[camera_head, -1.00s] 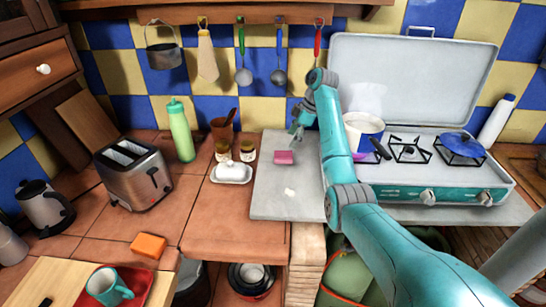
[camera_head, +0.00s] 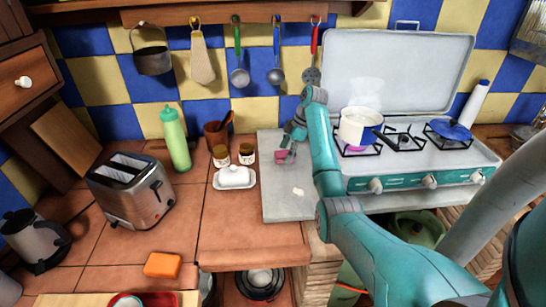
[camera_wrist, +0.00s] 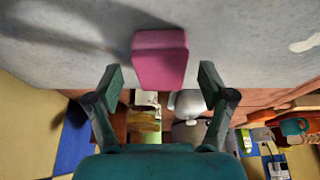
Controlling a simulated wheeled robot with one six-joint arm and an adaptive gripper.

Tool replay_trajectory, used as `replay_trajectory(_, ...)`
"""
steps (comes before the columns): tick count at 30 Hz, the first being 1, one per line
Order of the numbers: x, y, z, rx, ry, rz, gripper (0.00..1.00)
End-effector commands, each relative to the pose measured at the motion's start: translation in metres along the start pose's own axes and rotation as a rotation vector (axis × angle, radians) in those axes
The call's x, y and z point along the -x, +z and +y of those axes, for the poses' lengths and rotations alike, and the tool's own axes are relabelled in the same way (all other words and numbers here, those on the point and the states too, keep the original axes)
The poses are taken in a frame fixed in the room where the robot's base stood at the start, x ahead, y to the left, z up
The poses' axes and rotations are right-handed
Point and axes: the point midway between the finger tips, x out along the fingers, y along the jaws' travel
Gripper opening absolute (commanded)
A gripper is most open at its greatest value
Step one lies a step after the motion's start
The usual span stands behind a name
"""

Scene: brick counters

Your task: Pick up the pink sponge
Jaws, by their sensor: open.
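The pink sponge (camera_head: 281,156) lies on the grey slab (camera_head: 290,207), left of the stove. In the wrist view the pink sponge (camera_wrist: 160,60) is just beyond my fingertips, centred between their lines. My gripper (camera_head: 288,150) is over the sponge in the head view and hides part of it. In the wrist view my gripper (camera_wrist: 162,78) is open, with its two dark green fingers apart and clear space between them. No finger appears to touch the sponge.
A camping stove (camera_head: 420,178) with a white pot (camera_head: 357,130) is right of my arm. Left of the slab are a butter dish (camera_head: 234,178), small jars (camera_head: 246,153), a green bottle (camera_head: 177,142) and a toaster (camera_head: 130,190). An orange sponge (camera_head: 162,265) lies at the front left.

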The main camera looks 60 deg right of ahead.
Motion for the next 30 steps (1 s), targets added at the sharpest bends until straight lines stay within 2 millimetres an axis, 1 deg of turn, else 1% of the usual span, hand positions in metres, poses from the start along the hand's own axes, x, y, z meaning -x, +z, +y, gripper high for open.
replay_trajectory(3,-0.0005,0.0049,-0.0017,-0.001,0.001,0.0,0.81)
replay_trajectory(9,-0.0007,0.0049,-0.0018,0.0,0.001,0.0,0.81)
replay_trajectory(10,-0.0007,0.0048,-0.0018,0.0,0.001,0.0,0.79)
replay_trajectory(16,-0.0007,0.0047,-0.0017,0.0,0.001,0.0,0.29)
replay_trajectory(30,0.0001,0.0015,-0.0004,0.001,0.001,0.0,0.27)
